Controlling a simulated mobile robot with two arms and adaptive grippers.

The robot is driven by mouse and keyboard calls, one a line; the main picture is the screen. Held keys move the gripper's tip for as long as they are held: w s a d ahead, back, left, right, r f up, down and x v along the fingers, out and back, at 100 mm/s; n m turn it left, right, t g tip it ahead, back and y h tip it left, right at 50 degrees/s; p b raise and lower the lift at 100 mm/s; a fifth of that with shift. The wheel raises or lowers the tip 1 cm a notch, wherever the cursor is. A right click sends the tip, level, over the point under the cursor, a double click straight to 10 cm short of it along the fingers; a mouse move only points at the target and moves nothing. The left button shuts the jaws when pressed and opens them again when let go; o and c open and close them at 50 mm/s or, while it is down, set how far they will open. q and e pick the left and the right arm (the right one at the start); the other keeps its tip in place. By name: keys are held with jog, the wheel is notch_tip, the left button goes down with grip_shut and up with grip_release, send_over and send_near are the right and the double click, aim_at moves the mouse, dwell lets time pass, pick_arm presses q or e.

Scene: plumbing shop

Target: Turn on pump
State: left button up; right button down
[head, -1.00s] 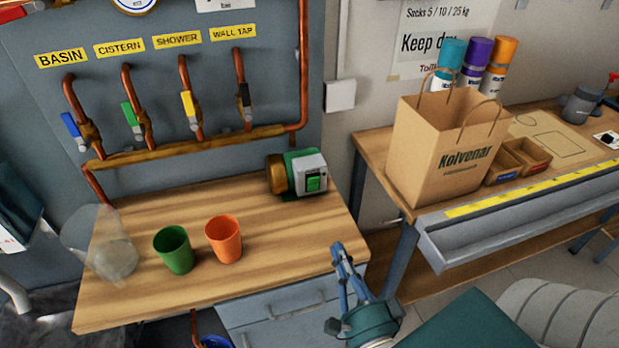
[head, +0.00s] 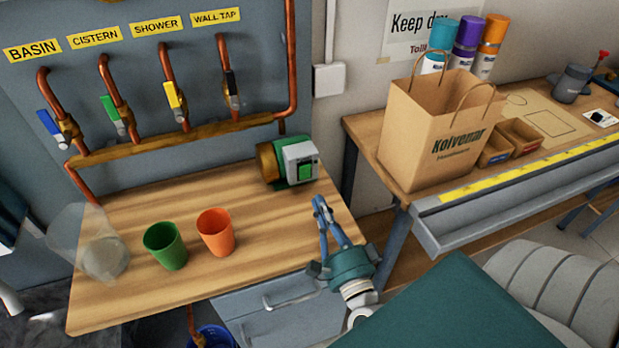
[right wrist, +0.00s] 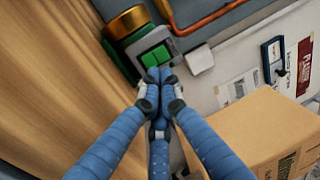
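The pump (head: 299,153) stands at the back right of the wooden bench, grey and green with a brass end at its left. A green switch (head: 305,171) is on its front face. My right gripper (head: 319,199) is just in front of the pump, its blue fingers pointing up toward it. In the right wrist view the fingertips (right wrist: 160,73) are together and empty, in line with the two-part green switch (right wrist: 157,56). I cannot tell whether they touch it.
A green cup (head: 165,247), an orange cup (head: 216,233) and a clear container (head: 105,258) stand on the bench (head: 190,290). Copper pipes with coloured-handle valves (head: 174,95) run behind. A paper bag (head: 435,130) stands on the right-hand table. The bench front beside the pump is clear.

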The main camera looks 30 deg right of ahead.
aim_at(305, 170)
jog(key=x, duration=0.6)
jog(key=shift+w, duration=0.3)
jog(key=shift+w+d+r, duration=0.1)
jog(key=shift+w+d, duration=0.1)
jog(key=shift+w, duration=0.45)
